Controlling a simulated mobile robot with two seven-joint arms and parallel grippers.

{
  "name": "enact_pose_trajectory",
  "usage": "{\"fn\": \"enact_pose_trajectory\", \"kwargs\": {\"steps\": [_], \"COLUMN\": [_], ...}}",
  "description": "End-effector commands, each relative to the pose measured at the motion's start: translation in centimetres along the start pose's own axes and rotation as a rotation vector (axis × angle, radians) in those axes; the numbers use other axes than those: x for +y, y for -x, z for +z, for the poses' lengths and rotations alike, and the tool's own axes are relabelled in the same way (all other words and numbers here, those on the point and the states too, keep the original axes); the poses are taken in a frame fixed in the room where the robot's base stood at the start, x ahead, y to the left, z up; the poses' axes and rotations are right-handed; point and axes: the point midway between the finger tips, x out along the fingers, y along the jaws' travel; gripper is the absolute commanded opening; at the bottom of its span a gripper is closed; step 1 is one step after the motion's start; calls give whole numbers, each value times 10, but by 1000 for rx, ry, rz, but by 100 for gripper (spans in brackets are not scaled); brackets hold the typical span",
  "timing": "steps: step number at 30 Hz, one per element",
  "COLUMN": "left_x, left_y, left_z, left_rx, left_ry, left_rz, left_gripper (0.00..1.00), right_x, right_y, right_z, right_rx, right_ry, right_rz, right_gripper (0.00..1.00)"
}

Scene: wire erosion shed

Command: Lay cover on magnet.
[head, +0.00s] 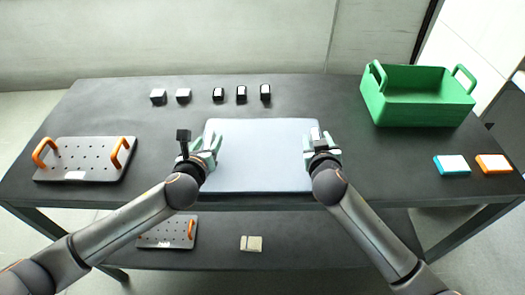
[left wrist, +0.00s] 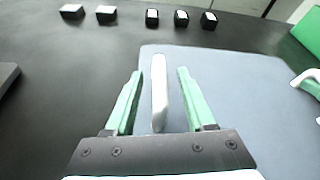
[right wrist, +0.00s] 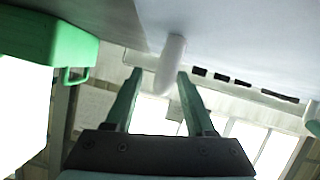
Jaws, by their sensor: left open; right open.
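A flat light grey-blue panel (head: 262,150), which looks like the cover, lies on the dark table at the middle front. It has a white upright handle at each side. My left gripper (head: 203,150) is open at its left side, and in the left wrist view the white handle (left wrist: 159,95) stands between the spread fingers, apart from both. My right gripper (head: 318,148) is open at the right side; in the right wrist view the other white handle (right wrist: 171,62) is between its fingertips. I cannot tell which thing is the magnet; anything under the panel is hidden.
A perforated plate with orange handles (head: 85,160) is at left; a similar one (head: 168,232) and a beige block (head: 251,243) are on the lower shelf. Several small black blocks (head: 218,95) stand behind. A green crate (head: 418,107), a blue block (head: 452,165) and an orange block (head: 493,164) are at right.

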Motion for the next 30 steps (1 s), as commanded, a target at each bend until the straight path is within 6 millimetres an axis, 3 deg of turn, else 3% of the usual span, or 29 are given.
{"fn": "enact_pose_trajectory", "kwargs": {"steps": [12,27,30], "left_x": [0,0,0], "left_y": [-6,-5,-5], "left_z": [0,0,0], "left_rx": [0,1,1], "left_ry": [1,0,0], "left_rz": [0,0,0], "left_gripper": [55,0,0], "right_x": [0,0,0], "right_y": [-6,-5,-5], "right_z": [0,0,0], "right_rx": [0,0,-1], "right_ry": [-1,-1,-1], "right_rz": [-1,0,0], "right_gripper": [55,0,0]}}
